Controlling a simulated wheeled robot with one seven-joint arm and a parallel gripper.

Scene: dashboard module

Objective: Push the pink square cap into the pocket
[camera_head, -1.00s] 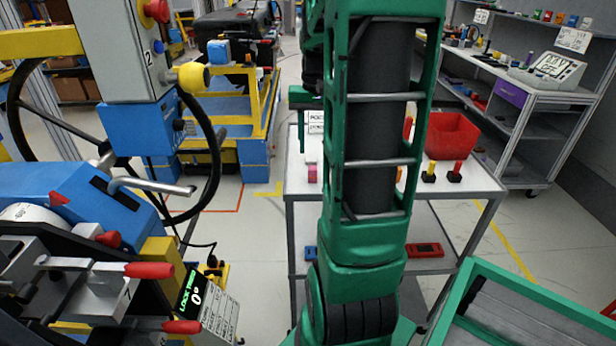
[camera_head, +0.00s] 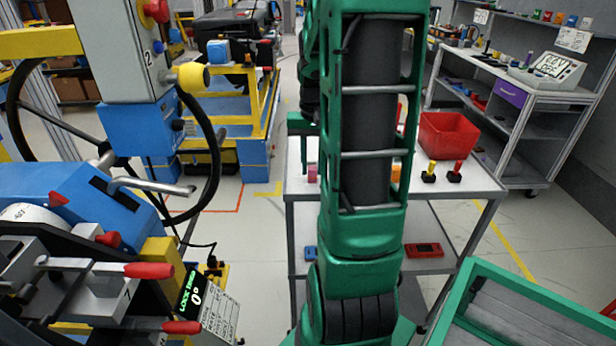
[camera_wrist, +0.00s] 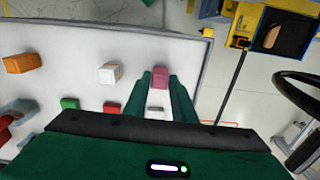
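The pink square cap (camera_wrist: 160,76) sits on the white table top near its edge. It also shows in the head view (camera_head: 312,174), just left of my arm. In the wrist view my gripper (camera_wrist: 160,82) has its two green fingers apart, pointing at the table. The fingertips are at either side of the cap's near end; I cannot tell their height above the table or any contact. A white block (camera_wrist: 156,112) shows between the fingers. I cannot make out the pocket for certain.
The white table (camera_head: 298,187) also carries an orange block (camera_wrist: 22,63), a white-and-tan block (camera_wrist: 111,73), a green block (camera_wrist: 70,103) and a red bin (camera_head: 448,136). A blue machine with a black wheel (camera_head: 215,165) stands at the left. Floor lies between it and the table.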

